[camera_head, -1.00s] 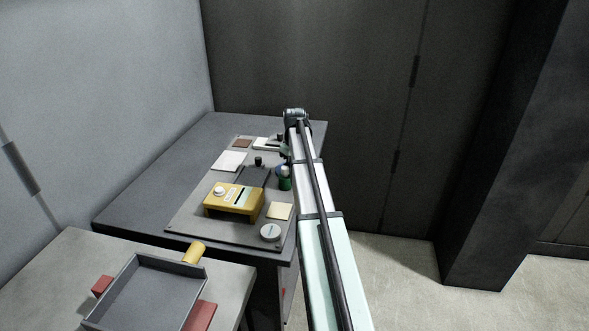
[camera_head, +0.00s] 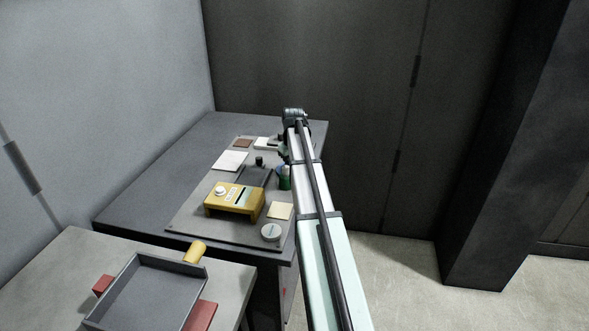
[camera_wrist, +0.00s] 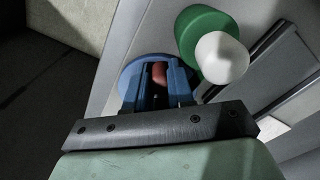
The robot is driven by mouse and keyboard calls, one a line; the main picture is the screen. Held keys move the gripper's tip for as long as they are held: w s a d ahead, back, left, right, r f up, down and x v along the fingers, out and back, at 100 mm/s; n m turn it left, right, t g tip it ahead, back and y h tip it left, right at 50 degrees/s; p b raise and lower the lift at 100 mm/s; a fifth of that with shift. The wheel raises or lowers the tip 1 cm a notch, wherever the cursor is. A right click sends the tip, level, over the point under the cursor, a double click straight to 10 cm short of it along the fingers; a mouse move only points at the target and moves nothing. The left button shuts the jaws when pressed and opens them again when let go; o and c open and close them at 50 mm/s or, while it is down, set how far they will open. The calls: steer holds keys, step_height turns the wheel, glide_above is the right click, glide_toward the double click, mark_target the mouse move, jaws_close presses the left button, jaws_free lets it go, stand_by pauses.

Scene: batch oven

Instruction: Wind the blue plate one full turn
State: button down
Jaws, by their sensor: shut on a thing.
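The round blue plate (camera_wrist: 127,79) lies on the grey board in the wrist view, mostly covered by my gripper. A small reddish peg (camera_wrist: 158,70) stands at the plate, between my fingers. My gripper (camera_wrist: 159,76) has its two blue fingers shut on this peg from either side. The fingers hide much of the plate, so I cannot tell how far it is turned.
A green cylinder (camera_wrist: 190,48) and a white round knob (camera_wrist: 222,58) stand close right of my fingers. A grey tray (camera_head: 145,293) is in front.

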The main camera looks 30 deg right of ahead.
steer(key=shift+w+a+m, duration=0.15)
steer(key=shift+a+m, duration=0.1)
steer(key=shift+m, duration=0.55)
steer(key=shift+w+a+m, duration=0.2)
steer(key=shift+a+m, duration=0.05)
steer(key=shift+m, duration=0.55)
steer(key=shift+w+a+m, duration=0.15)
steer(key=shift+a+m, duration=0.1)
steer(key=shift+m, duration=0.55)
steer(key=shift+w+a+m, duration=0.1)
steer(key=shift+m, duration=0.2)
steer(key=c, duration=1.3)
jaws_free()
steer(key=shift+o, duration=0.2)
steer(key=shift+r, duration=0.1)
step_height(320, 180, up, 14)
steer(key=shift+f, duration=0.2)
